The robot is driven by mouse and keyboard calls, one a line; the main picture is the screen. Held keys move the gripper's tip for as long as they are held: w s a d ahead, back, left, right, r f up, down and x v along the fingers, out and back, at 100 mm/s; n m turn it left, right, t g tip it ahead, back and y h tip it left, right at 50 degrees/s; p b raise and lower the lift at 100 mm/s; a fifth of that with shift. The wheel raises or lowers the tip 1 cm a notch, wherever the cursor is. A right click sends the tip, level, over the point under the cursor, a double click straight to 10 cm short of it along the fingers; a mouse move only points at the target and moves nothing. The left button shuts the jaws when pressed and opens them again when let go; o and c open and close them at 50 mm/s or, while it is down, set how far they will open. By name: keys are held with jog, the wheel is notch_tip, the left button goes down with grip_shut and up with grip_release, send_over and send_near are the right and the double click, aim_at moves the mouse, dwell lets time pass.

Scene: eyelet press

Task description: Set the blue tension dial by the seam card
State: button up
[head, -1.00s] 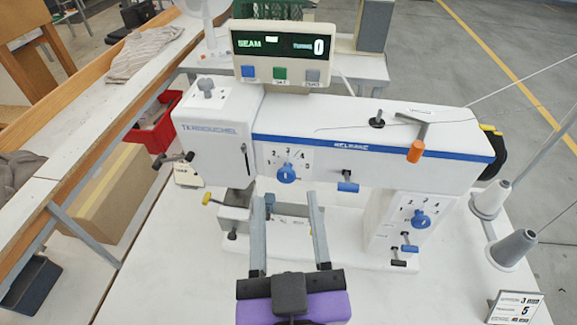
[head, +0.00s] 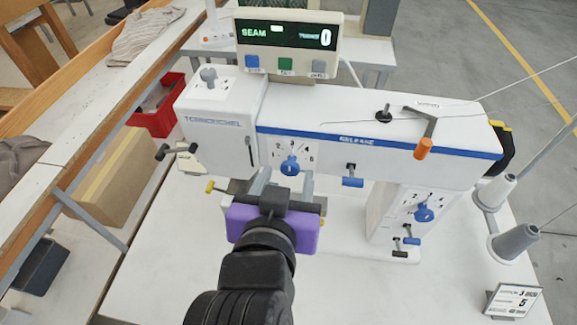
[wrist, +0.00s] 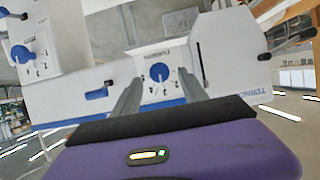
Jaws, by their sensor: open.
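One blue dial (head: 290,167) is on the numbered white plate on the front of the machine head. It also shows in the wrist view (wrist: 160,72), between and beyond my fingertips. A second blue dial (head: 424,213) is on the lower right column; it shows at the left in the wrist view (wrist: 20,53). I cannot read which one is labelled tension. My gripper (head: 284,182), with a purple body, is open and empty just in front of the head dial, with no clear contact. The seam card (head: 512,301) stands at the lower right, showing 3 and 5.
The display box (head: 288,42) on top reads SEAM and 0. A blue-tipped lever (head: 352,181) is right of the head dial, and an orange-tipped lever (head: 424,146) is above. Thread cones (head: 514,242) stand at the right. The front table is clear.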

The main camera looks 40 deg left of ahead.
aim_at(291, 164)
jog(key=shift+x, duration=1.4)
grip_shut()
